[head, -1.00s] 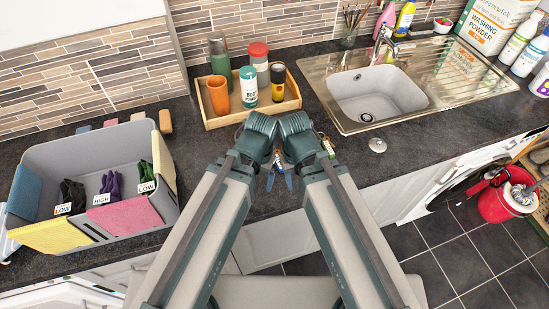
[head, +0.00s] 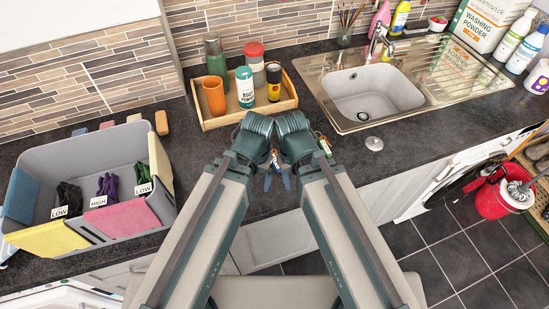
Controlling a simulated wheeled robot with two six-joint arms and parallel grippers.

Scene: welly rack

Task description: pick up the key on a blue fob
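Small items lie on the dark worktop (head: 235,180) between and beside my folded arms. Another small green and orange item (head: 325,147) shows just right of my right arm. All are partly covered by my arm links and too small to tell whether one is the key on a blue fob. Both arms reach in from the bottom and fold at the middle. Their links hide both grippers, and I see no fingertips.
A grey bin (head: 150,215) with gloves stands at left. A wooden tray (head: 212,122) with bottles and cups is at the back. The sink (head: 375,95) and a round metal disc (head: 374,143) are at right. A red bucket (head: 492,200) stands on the floor.

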